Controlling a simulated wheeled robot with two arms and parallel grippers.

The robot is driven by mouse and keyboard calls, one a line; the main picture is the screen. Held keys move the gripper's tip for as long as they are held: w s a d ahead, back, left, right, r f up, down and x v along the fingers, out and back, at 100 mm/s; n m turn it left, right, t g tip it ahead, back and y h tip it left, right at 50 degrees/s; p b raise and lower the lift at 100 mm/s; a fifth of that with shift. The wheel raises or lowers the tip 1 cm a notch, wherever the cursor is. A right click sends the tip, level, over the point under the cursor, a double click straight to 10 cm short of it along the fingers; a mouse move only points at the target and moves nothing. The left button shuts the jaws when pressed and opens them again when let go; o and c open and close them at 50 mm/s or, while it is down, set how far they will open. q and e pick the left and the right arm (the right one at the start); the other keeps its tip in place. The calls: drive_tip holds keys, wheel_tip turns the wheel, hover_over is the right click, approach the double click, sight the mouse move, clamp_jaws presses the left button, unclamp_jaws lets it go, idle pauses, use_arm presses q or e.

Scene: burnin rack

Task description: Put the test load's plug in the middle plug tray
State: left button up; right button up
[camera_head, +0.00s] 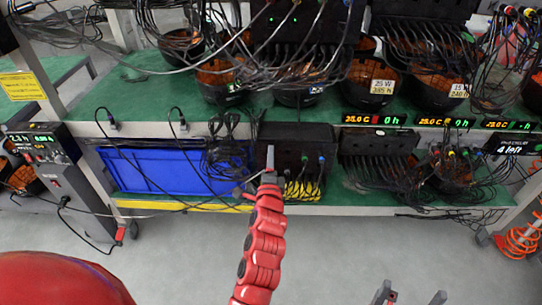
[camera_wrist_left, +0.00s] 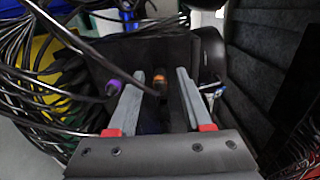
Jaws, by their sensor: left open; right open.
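My left gripper (camera_head: 262,174) reaches up to the lower shelf, at the left front of a black box with cables (camera_head: 290,137), which may be a plug tray. In the left wrist view my left gripper (camera_wrist_left: 161,76) is open. A purple-ringed plug (camera_wrist_left: 113,88) is just left of the left finger. My right gripper (camera_head: 409,297) is open and empty at the bottom edge, over the floor. I cannot tell which part is the test load.
A blue bin (camera_head: 160,171) stands left on the lower shelf. Another black box (camera_head: 378,142) is to the right, amid dense cables. Round black baskets (camera_head: 372,84) line the upper shelf. A dark wall (camera_wrist_left: 262,60) is close right in the wrist view. The floor (camera_head: 350,245) is clear.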

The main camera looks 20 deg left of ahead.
idle(0.6)
use_arm(q)
clamp_jaws()
idle(1.2)
drive_tip(key=shift+s, duration=0.1)
drive_tip(key=shift+b+v, duration=0.35)
drive_tip(key=shift+v, duration=2.55)
